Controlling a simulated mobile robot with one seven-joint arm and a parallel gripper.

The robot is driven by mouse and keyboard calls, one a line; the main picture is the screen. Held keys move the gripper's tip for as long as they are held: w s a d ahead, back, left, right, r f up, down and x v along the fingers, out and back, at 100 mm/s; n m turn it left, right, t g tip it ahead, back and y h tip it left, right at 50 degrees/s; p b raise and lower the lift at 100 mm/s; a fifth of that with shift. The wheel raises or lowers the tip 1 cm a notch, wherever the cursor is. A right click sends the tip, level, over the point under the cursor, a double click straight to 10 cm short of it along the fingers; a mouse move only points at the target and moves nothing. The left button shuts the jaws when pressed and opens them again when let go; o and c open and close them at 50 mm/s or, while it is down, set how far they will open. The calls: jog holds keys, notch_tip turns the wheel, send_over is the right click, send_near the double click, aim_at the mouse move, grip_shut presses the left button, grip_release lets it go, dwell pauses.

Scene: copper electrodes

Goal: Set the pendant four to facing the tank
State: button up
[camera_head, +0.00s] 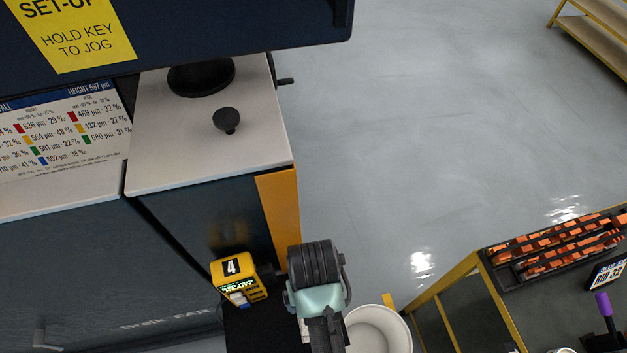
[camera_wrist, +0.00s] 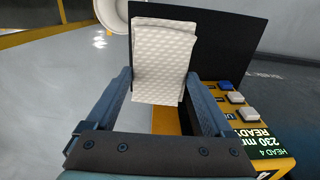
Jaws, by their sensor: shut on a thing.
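In the wrist view the pendant (camera_wrist: 250,128) is at the right, with blue and white buttons and a screen reading "HEAD 4 230 mm READY". My gripper (camera_head: 328,345) is just to the right of the pendant in the head view; its fingertips are largely hidden there. In the wrist view my gripper (camera_wrist: 163,90) has its blue fingers either side of a white dimpled folded pad (camera_wrist: 163,50) and looks shut on it, close beside the pendant.
A black panel (camera_wrist: 230,40) lies behind the pad. A white round container (camera_head: 378,330) stands right of my gripper. The cabinet top (camera_head: 180,140) carries a black knob (camera_head: 226,121). A rack of copper-coloured parts (camera_head: 560,245) is at right. The grey floor between is clear.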

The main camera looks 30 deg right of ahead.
notch_tip(320, 180, down, 9)
jog(key=shift+p, duration=0.8)
jog(key=o, duration=0.9)
jog(key=shift+f, duration=0.1)
jog(key=shift+f+b, duration=0.25)
jog(key=shift+b, duration=0.25)
notch_tip(320, 180, up, 13)
jog(key=shift+s+r+b, duration=0.1)
jog(key=shift+r+b, duration=0.05)
jog(key=shift+b, duration=0.75)
